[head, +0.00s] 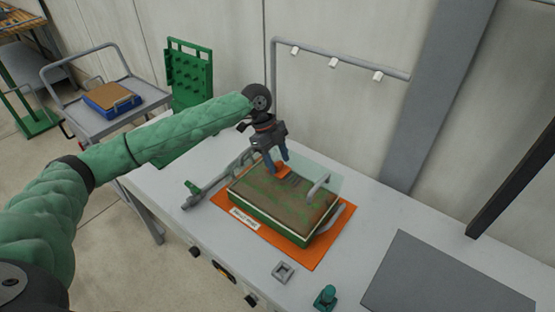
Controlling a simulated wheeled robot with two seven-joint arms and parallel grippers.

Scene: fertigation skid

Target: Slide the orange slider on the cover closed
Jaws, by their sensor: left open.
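The orange slider (282,170) is a small orange block on top of the cover, near its back left part. The cover (318,178) looks like a clear pane with a grey handle, over a green box (268,215) with a brown top. The box stands on an orange mat (310,262) with a white label. My left gripper (276,168) points down over the slider, its open fingers close around or beside it. I cannot tell whether they touch it. My right gripper is not in view.
A grey bracket (215,178) stands left of the box. A small grey square part (284,271) and a green knob (325,296) lie in front. A dark grey panel (445,280) lies at right. A pipe frame with white clips (333,62) rises behind.

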